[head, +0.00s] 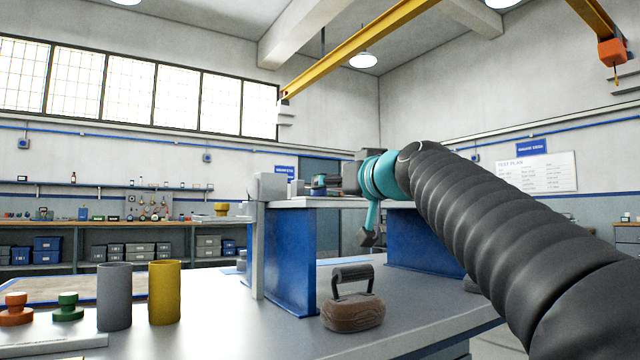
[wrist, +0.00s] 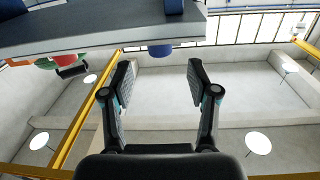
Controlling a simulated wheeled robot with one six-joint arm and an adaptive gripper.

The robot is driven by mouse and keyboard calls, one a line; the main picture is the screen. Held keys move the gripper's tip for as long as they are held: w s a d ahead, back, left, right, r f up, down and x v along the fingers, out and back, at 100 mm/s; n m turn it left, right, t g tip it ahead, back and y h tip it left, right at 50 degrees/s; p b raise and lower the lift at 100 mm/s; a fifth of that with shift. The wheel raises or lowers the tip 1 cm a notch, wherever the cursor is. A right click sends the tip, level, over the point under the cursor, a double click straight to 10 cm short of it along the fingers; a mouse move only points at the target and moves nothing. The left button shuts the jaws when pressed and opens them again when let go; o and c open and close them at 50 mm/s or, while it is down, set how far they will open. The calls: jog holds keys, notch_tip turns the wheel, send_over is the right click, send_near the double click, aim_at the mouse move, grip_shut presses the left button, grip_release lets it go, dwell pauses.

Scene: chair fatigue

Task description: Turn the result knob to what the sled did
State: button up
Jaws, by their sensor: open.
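No sled or knob marking can be made out.
A brown block with a black handle (head: 352,312) sits on the grey table (head: 235,325). A grey cylinder (head: 114,298), a yellow cylinder (head: 164,293), an orange knob-shaped piece (head: 16,308) and a green one (head: 68,307) stand left. The table's middle front is clear.

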aim_at(319, 191)
jog(key=p+x, duration=0.1)
jog(key=x, duration=0.6)
jog(key=shift+c, duration=0.3)
grip_shut()
jog(key=shift+d+f, duration=0.1)
